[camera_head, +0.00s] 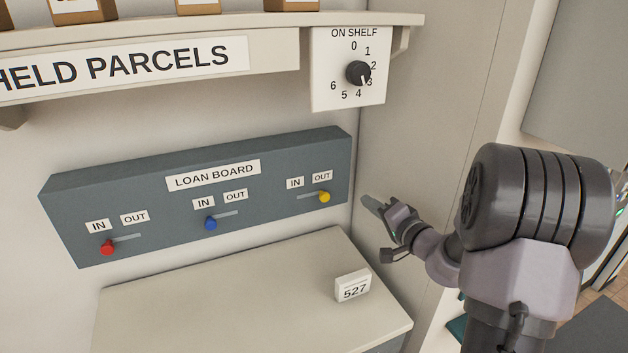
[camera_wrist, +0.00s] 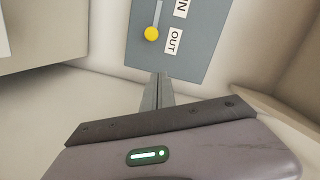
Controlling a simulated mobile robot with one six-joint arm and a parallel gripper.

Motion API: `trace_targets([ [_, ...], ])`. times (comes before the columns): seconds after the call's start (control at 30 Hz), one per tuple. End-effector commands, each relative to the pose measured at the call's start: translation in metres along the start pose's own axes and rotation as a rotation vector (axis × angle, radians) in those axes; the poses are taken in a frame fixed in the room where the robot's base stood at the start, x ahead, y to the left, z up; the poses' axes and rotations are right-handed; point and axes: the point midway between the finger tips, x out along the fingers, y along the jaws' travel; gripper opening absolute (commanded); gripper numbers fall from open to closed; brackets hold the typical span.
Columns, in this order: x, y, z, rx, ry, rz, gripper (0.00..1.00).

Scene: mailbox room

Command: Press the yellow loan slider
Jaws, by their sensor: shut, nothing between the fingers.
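The loan board (camera_head: 130,185) is a grey panel on the wall with three sliders. The yellow slider (camera_head: 324,197) is at the right end of its slot, below its OUT label. It also shows in the wrist view (camera_wrist: 151,34), at the OUT end of its slot. The red slider (camera_head: 107,248) is at the left end of its slot, under IN. The blue slider (camera_head: 210,223) is also at the left end, under IN. My gripper (camera_head: 370,203) is shut and empty, to the right of the yellow slider and apart from it.
Below the board is a pale cabinet top (camera_head: 220,290) with a small 527 block (camera_head: 352,286). Above are the held parcels shelf (camera_head: 270,62) and a dial panel (camera_head: 350,92). A wall corner stands just right of the board, close to my gripper.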

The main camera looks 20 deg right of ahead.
Motion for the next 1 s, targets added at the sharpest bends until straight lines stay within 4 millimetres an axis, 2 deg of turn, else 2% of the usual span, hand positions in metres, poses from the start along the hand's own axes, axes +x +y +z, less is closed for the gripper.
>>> trace_targets([
  [0.1,-0.001,0.005,-0.006,-0.004,0.021,0.005,0.0],
  [0.33,0.0,0.005,-0.005,-0.004,0.018,0.004,0.0],
  [0.43,0.008,0.005,-0.004,-0.005,0.015,0.004,0.0],
  [0.87,0.098,0.004,-0.005,-0.005,0.014,0.002,0.0],
  [1.0,0.106,0.006,0.016,-0.003,0.013,0.004,0.0],
])
